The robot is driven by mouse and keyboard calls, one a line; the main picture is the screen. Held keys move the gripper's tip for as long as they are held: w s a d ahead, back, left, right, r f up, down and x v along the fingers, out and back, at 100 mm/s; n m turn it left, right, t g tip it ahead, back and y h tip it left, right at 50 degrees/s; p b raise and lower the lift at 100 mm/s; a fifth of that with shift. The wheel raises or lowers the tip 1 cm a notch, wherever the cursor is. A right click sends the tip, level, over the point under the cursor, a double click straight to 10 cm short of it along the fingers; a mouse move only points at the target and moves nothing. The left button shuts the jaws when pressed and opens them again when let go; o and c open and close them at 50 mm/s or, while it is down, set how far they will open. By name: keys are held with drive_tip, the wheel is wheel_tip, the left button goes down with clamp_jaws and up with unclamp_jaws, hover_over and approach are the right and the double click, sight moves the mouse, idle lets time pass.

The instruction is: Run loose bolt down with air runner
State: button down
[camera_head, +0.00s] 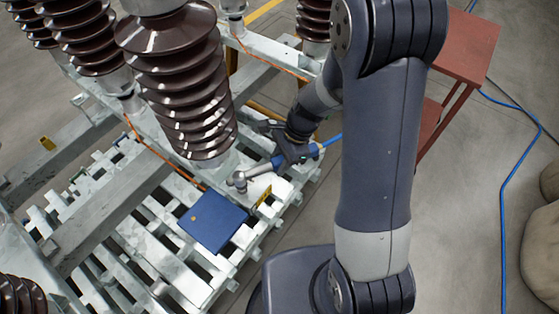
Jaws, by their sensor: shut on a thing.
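My gripper (289,153) is at the far end of my arm, right of the large brown insulator's base. It is shut around the body of the air runner (268,170), a tool with a silver angled head and blue parts at its rear. The runner's head (240,180) points left, close to the insulator's lower flange and above the corner of a blue plate (213,219). I cannot tell whether the head touches anything. The loose bolt cannot be made out.
Brown ribbed insulators (178,80) stand on grey steel beams (110,205) over a slatted pale pallet (160,260). A yellow-marked block (264,197) lies beside the plate. A red stand (468,48) and a blue hose (508,190) are on the right.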

drive_tip(key=shift+f+b, duration=0.95)
drive_tip(key=shift+f, duration=0.55)
idle(2.6)
drive_tip(key=shift+r+p, duration=3.1)
drive_tip(key=shift+r, duration=0.5)
drive_tip(key=shift+f, duration=0.15)
